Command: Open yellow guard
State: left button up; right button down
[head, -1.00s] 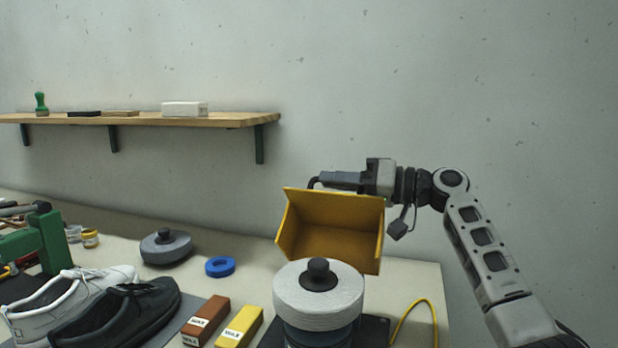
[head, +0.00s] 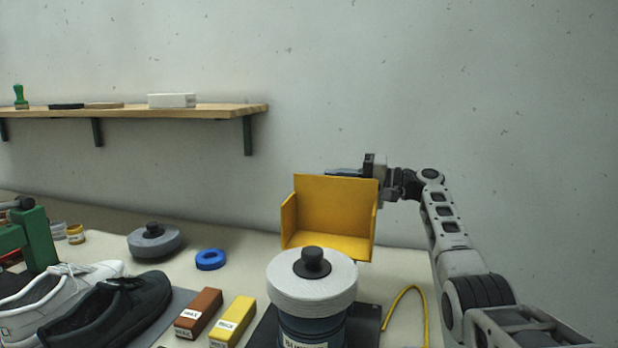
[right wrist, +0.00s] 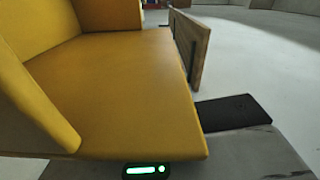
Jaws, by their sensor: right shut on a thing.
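The yellow guard (head: 336,212) stands tilted up behind the buffing machine's pale wheel (head: 312,287), with its hollow inner side facing me. It fills much of the right wrist view (right wrist: 120,90). My right gripper (head: 345,174) is at the guard's top edge, behind it, and shut on the guard. The guard partly hides the fingers, and the exact grip point is hidden. The wheel sits on a dark blue body with a black knob on top. My left gripper is not in view.
A white shoe (head: 60,290) and a black shoe (head: 110,315) lie at left. A brown wax bar (head: 199,314), a yellow wax bar (head: 233,321), a blue ring (head: 210,259) and a grey disc (head: 154,241) lie left of the machine. A yellow cable (head: 405,300) curves at right.

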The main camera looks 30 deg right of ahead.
jog(key=shift+w+d+f, duration=0.1)
jog(key=shift+d+f, duration=0.05)
jog(key=shift+f, duration=0.05)
dwell(0.3)
jog(key=c, duration=1.5)
grip_release()
jog(key=b+v, duration=0.3)
jog(key=v, duration=1.3)
jog(key=shift+b, duration=0.35)
